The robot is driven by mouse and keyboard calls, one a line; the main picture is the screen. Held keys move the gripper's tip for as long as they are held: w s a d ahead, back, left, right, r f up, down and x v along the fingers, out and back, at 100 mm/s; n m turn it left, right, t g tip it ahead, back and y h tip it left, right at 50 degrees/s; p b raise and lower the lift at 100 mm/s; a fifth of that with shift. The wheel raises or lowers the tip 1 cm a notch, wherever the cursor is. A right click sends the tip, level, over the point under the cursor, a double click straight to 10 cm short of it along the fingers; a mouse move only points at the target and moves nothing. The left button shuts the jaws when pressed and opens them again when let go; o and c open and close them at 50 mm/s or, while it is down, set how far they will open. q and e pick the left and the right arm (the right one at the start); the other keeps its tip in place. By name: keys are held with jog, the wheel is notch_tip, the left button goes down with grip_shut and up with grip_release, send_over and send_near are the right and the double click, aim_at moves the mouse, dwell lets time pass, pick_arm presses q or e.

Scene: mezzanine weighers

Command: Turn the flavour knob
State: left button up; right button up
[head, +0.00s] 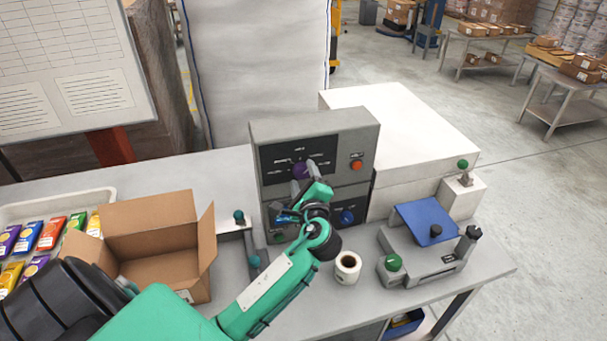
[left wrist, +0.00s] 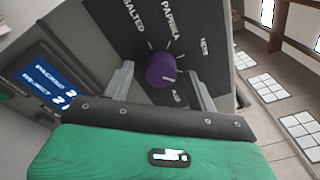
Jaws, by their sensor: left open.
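The purple flavour knob (head: 300,170) is on the black upper panel of the grey control box (head: 315,127). In the left wrist view the knob (left wrist: 160,68) has printed words around it, including "SALTED" and "PAPRIKA". Its white mark points to the lower right, towards a small label I cannot read surely. My left gripper (head: 304,182) is at the panel in front of the knob. In the left wrist view its open fingers (left wrist: 160,72) stand on either side of the knob, with gaps visible. My right gripper is not in view.
An orange button (head: 357,165) and a blue knob (head: 347,217) are on the same box. A tray of colourful packets (head: 53,203) is at the left.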

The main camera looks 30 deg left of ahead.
pick_arm(q)
jog(key=shift+w+a, duration=0.1)
jog(key=shift+a, duration=0.05)
jog(key=c, duration=1)
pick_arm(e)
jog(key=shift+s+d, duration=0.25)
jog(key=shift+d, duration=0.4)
pick_arm(q)
jog(key=shift+f, duration=0.1)
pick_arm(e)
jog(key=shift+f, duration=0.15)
pick_arm(q)
jog(key=shift+f+n+b, duration=0.15)
jog(key=shift+n+b, duration=0.55)
jog(key=shift+b, duration=0.3)
jog(key=n+b, duration=0.4)
jog(key=b, duration=0.1)
jog(key=shift+f+n, duration=0.1)
jog(key=shift+n, duration=0.3)
jog(key=shift+n+y+b, duration=0.3)
jog(key=shift+n+b, duration=0.6)
jog(key=shift+b, duration=0.2)
jog(key=shift+r+n+b, duration=0.2)
jog(key=shift+n+b, duration=0.25)
jog(key=shift+n, duration=0.15)
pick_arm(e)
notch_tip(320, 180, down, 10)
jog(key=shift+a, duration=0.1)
